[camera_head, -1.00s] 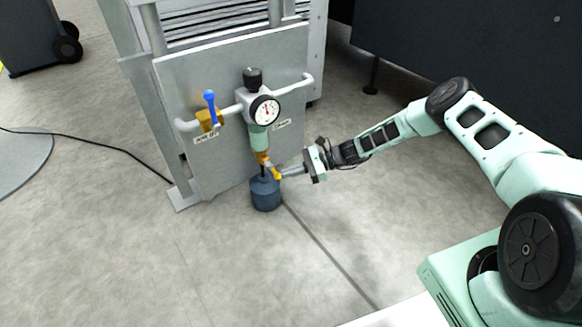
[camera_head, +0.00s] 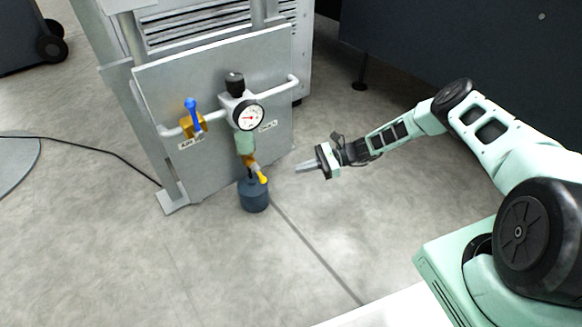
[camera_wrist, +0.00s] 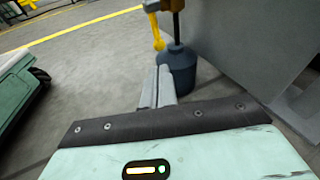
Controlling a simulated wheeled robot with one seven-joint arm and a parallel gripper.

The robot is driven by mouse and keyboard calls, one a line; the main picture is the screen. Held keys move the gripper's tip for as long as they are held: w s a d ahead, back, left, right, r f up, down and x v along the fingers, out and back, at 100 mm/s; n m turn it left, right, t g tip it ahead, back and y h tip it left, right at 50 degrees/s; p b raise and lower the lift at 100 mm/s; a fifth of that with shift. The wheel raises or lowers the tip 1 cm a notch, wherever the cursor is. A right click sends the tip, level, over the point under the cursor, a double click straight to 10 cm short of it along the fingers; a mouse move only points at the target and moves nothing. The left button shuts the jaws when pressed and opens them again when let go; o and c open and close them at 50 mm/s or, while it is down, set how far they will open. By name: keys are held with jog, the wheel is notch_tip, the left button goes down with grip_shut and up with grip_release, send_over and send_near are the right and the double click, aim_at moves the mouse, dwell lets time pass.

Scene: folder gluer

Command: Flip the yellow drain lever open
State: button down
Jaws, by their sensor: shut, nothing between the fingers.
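The yellow drain lever (camera_head: 263,178) hangs at the bottom of the filter unit, slanting down to the right in the head view. In the wrist view the lever (camera_wrist: 157,36) points down, just beyond my fingertips. Above it is the pale green filter bowl (camera_head: 245,144). A dark blue-grey container (camera_head: 254,197) stands on the floor below, and it also shows in the wrist view (camera_wrist: 178,72). My gripper (camera_head: 297,169) is shut and empty. It is to the right of the lever, with a clear gap between them.
A round gauge (camera_head: 248,117), a black knob (camera_head: 235,83) and a blue-handled valve (camera_head: 192,117) sit on the pipe in front of the grey panel (camera_head: 185,72). A black cable (camera_head: 100,151) crosses the floor at left. The floor to the right of the container is clear.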

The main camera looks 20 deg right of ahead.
jog(key=d, duration=0.3)
jog(key=d+p, duration=0.1)
jog(key=d, duration=0.1)
jog(key=shift+s+r, duration=0.25)
jog(key=shift+r, duration=0.15)
